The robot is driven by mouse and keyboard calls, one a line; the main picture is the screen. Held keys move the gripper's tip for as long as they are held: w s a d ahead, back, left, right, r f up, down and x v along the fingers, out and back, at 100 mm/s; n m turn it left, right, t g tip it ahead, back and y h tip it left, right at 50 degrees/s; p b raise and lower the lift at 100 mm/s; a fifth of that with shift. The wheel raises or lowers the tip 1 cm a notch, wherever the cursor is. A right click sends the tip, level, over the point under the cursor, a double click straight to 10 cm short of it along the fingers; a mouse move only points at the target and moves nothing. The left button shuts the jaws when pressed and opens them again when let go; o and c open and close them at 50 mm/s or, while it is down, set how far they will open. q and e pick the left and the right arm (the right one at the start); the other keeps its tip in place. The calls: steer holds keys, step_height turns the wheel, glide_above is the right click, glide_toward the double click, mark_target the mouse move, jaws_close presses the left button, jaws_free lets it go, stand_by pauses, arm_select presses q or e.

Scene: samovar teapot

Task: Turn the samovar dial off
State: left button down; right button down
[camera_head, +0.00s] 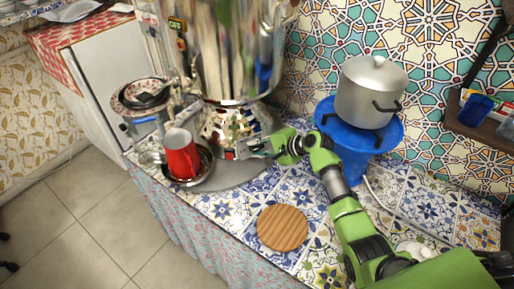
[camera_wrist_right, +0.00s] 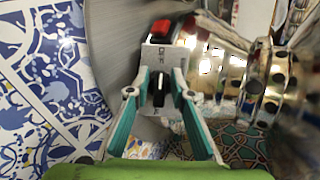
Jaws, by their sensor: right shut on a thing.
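The shiny metal samovar (camera_head: 235,55) stands on a grey round tray on the tiled counter. Its metal control box (camera_wrist_right: 155,57) shows in the right wrist view, with a red switch (camera_wrist_right: 160,33) at its top. The samovar dial (camera_wrist_right: 159,97) is a black knob with a white mark, below the switch. My right gripper (camera_head: 252,148) reaches the samovar's base from the right. In the wrist view its two fingers (camera_wrist_right: 161,82) are closed on either side of the dial. In the head view the dial is hidden. My left gripper is not in view.
A red cup (camera_head: 181,155) stands in a dark bowl left of the samovar base. A pot (camera_head: 369,90) sits on a blue stand (camera_head: 348,133) behind my right arm. A round wooden board (camera_head: 282,228) lies near the counter's front edge, with bare tiles around it.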

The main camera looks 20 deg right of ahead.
steer(key=c, duration=2.1)
jaws_free()
steer(key=v, duration=1.2)
